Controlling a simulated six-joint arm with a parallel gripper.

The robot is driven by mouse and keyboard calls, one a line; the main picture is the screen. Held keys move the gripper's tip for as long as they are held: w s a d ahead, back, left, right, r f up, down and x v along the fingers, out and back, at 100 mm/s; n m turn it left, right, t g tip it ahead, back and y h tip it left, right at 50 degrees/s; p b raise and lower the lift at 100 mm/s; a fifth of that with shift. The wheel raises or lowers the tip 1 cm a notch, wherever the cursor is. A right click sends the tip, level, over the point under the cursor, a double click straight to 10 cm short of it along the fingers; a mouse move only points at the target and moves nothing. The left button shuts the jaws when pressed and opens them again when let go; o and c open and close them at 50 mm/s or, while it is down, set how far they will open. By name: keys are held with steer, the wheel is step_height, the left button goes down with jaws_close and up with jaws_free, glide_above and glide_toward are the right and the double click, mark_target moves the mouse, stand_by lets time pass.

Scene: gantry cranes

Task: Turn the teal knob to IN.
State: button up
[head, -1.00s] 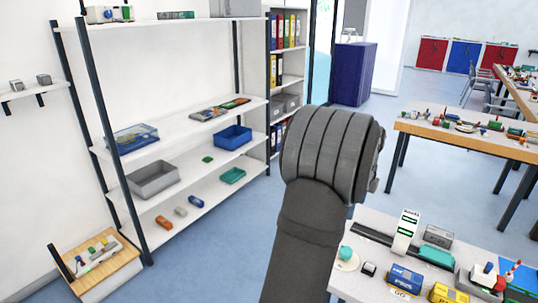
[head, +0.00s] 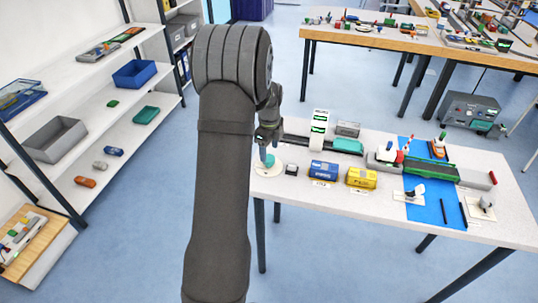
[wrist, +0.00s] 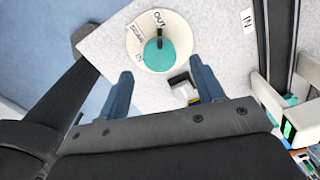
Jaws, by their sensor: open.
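The teal knob (wrist: 160,55) sits on a round cream dial (wrist: 182,30) at the table's left corner. The dial carries the labels OUT and IN, and a dark pointer line on the knob points to OUT. In the head view the teal knob (head: 269,160) shows just under my gripper (head: 267,145). In the wrist view the two fingers of my gripper (wrist: 160,82) are apart, with the knob beyond and between them. Nothing is held. Whether a finger touches the knob cannot be told.
A small black-and-white block (wrist: 183,88) stands close to the dial. A white gantry (head: 319,130) over a dark track, a blue box (head: 323,170) and a yellow box (head: 361,178) stand to the right. Shelves (head: 90,115) are at the left.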

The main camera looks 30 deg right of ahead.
mark_target(269, 158)
steer(key=shift+f, duration=1.75)
steer(key=c, duration=1)
steer(key=shift+o, duration=0.2)
